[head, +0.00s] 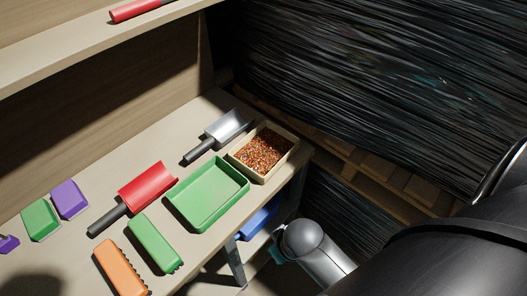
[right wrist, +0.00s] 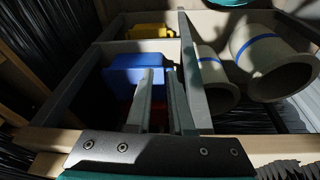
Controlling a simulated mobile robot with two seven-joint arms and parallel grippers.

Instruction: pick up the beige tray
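The beige tray (head: 246,172) stands upright near the right end of the workbench in the head view. It is filled with small reddish-brown, multicoloured bits. My right gripper (right wrist: 159,72) shows in the right wrist view with its two fingers apart and nothing visible between them. It faces a shelf under it with bins, and the beige tray is not in that view. In the head view my right arm is at the lower right, beside the bench, and its fingers are hidden. My left gripper is not in view.
A green tray (head: 208,198) sits close beside the beige tray. A metal scoop (head: 225,127), red scoop (head: 147,187) and several brushes lie on the bench (head: 75,250). Dark wrapped stacks (head: 380,80) stand behind. A blue bin (right wrist: 130,70) and pipes (right wrist: 270,65) show in the right wrist view.

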